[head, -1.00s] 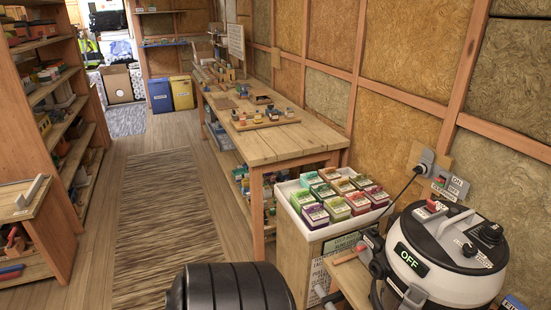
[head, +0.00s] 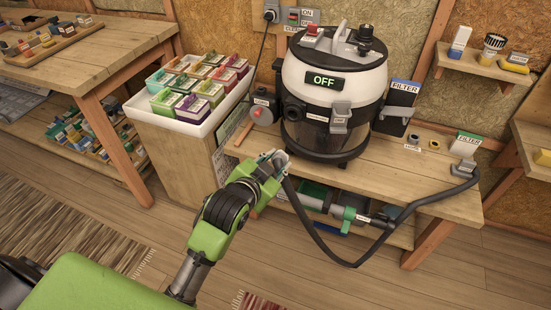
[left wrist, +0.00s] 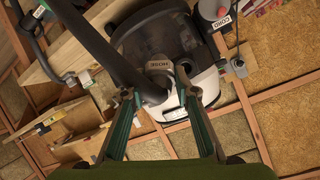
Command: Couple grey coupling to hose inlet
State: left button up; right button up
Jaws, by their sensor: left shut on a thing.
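My left gripper (head: 275,168) is green and shut on the grey coupling (head: 281,159) at the end of a black hose (head: 335,257). It holds it in front of the bench's front edge, below and left of the vacuum (head: 330,95). In the left wrist view, the hose (left wrist: 110,45) comes down between the two fingers (left wrist: 160,125). A grey part marked HOSE (left wrist: 160,64) shows just past them. My right gripper is out of view.
The hose hangs in a loop and rises to a grey end piece (head: 464,166) on the bench (head: 410,178). A white tray of coloured boxes (head: 185,125) stands left of the vacuum. A grey tube (head: 315,203) lies on the lower shelf.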

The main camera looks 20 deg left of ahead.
pick_arm(q)
jog(key=w+a+m+t+h+b, duration=0.2)
jog(key=w+t+b, duration=0.4)
jog(key=b, duration=0.5)
jog(key=shift+w+a+m+t+h+b, duration=0.3)
jog(key=shift+w+t+h+b, duration=0.15)
jog(key=shift+t, duration=0.25)
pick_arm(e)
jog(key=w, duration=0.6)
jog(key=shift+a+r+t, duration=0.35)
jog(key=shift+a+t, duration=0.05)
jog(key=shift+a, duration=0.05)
pick_arm(q)
jog(key=shift+s, duration=0.1)
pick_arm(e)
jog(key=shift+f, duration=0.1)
pick_arm(q)
jog(key=shift+w+d+f+b, duration=0.1)
jog(key=shift+w+b, duration=0.1)
jog(key=shift+w, duration=1.25)
jog(key=shift+w+d+f+b, duration=0.1)
jog(key=shift+w+b, duration=0.05)
jog(key=shift+w, duration=1.25)
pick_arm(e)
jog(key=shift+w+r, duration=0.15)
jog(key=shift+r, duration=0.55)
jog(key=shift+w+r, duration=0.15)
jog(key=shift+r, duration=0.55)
pick_arm(q)
jog(key=shift+r, duration=0.1)
